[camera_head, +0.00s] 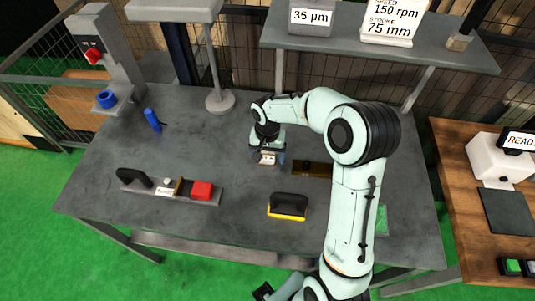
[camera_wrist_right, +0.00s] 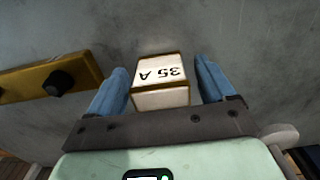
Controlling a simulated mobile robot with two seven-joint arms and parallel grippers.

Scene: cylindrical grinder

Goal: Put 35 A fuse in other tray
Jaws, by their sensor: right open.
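The 35 A fuse is a small pale block with brown edges, its "35 A" label upside down in the right wrist view (camera_wrist_right: 160,75). In the head view the fuse (camera_head: 267,159) is on the grey table, under my right gripper (camera_head: 267,150). My right gripper is open, its blue fingers (camera_wrist_right: 162,72) on either side of the fuse with a gap at each side. No part that I can clearly call a tray shows.
A brass plate with a black knob (camera_head: 312,169) lies right of the fuse. A yellow-and-black handled block (camera_head: 288,206) is nearer. A base with a red block (camera_head: 202,190) is at left. A shelf (camera_head: 365,35) overhangs the back.

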